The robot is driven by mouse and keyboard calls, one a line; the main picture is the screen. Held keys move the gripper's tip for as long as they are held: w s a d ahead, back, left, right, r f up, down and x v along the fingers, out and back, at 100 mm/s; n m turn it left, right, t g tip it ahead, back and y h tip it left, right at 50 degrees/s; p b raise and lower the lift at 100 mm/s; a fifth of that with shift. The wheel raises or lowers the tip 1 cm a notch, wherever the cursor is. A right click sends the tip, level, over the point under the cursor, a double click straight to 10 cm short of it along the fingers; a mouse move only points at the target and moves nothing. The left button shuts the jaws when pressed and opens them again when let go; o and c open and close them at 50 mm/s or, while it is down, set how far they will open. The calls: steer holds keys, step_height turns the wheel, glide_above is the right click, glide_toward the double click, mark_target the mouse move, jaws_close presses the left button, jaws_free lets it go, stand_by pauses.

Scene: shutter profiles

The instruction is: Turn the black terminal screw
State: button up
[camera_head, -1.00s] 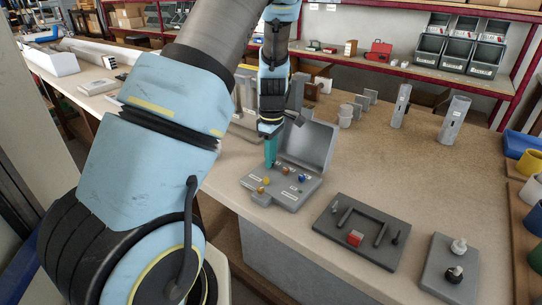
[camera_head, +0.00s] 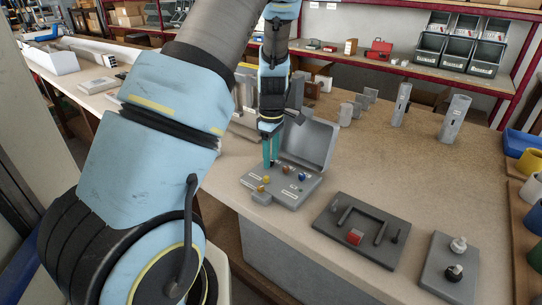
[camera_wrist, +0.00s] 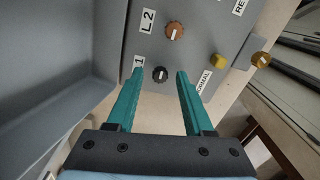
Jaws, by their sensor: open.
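The black terminal screw (camera_wrist: 160,74) sits on the grey terminal box (camera_wrist: 197,48) beside a label ending in 1. It is round with a white mark on its top. My gripper (camera_wrist: 157,75) is open, with its teal fingertips on the left and right of the black screw and a small gap on each side. I cannot tell how deep the fingertips reach. In the head view my gripper (camera_head: 270,165) is over the back left of the box (camera_head: 287,200), and the black screw is hidden there.
An orange screw (camera_wrist: 175,30) and yellow screws (camera_wrist: 218,61) stand near the black one. The box's open lid (camera_head: 309,143) rises close behind the gripper. A dark plate with a red block (camera_head: 354,237) and a plate with two knobs (camera_head: 456,273) lie to the right.

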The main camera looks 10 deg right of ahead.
step_height(320, 180, up, 11)
steer(key=b, duration=0.2)
steer(key=shift+w, duration=0.15)
steer(key=shift+f, duration=0.1)
steer(key=s+a+f+m+t, duration=0.1)
steer(key=s+a+m+t, duration=0.1)
steer(key=s+a+m, duration=0.9)
steer(key=shift+s+a+m, duration=0.4)
steer(key=shift+s+a, duration=1.6)
steer(key=shift+a, duration=1.15)
steer(key=shift+o, duration=0.2)
